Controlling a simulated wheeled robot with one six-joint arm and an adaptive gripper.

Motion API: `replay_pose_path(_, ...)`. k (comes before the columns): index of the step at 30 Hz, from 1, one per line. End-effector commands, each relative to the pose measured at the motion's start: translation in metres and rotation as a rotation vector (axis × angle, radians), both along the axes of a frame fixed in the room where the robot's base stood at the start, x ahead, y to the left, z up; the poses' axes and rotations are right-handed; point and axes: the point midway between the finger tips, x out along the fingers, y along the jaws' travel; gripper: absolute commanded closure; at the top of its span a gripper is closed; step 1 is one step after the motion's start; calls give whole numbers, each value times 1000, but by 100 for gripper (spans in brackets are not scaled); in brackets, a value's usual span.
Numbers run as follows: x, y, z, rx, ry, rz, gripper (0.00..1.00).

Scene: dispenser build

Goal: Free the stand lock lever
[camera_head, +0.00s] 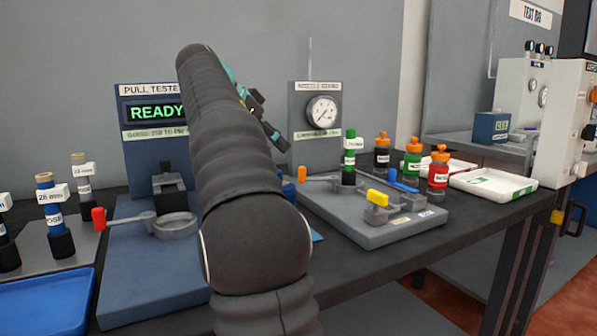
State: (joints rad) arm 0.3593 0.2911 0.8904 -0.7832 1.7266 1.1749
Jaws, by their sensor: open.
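A grey stand plate (350,228) lies on the dark bench right of my arm. A lever with an orange knob (302,174) reaches left from the holder of an upright green-topped bottle (349,152). A yellow-tipped lever (377,197) and a blue-handled lever (403,182) are also on the plate. No readable label tells which is the stand lock lever. My gripper (268,130) is open, in the air behind my arm, left of the gauge and above the plate. My arm hides part of it, and it appears apart from the levers.
The pull tester (150,95) shows READY; its red-knobbed lever (99,217) points left. Orange-capped bottles (438,168) stand along the plate's right side, near white trays (493,184). Labelled cylinders (48,200) and a blue tray (45,302) are at left. My arm blocks the middle.

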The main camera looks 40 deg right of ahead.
Motion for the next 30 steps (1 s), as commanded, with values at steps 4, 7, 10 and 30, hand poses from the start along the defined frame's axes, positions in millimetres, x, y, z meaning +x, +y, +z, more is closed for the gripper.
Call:
replay_pose_path(4,-5,-20,-23,2,2,-3,55)
replay_pose_path(7,-7,-34,-36,2,3,-4,55)
replay_pose_path(10,-10,-47,-48,1,2,-5,55)
replay_pose_path(30,-16,-79,-80,1,0,-3,55)
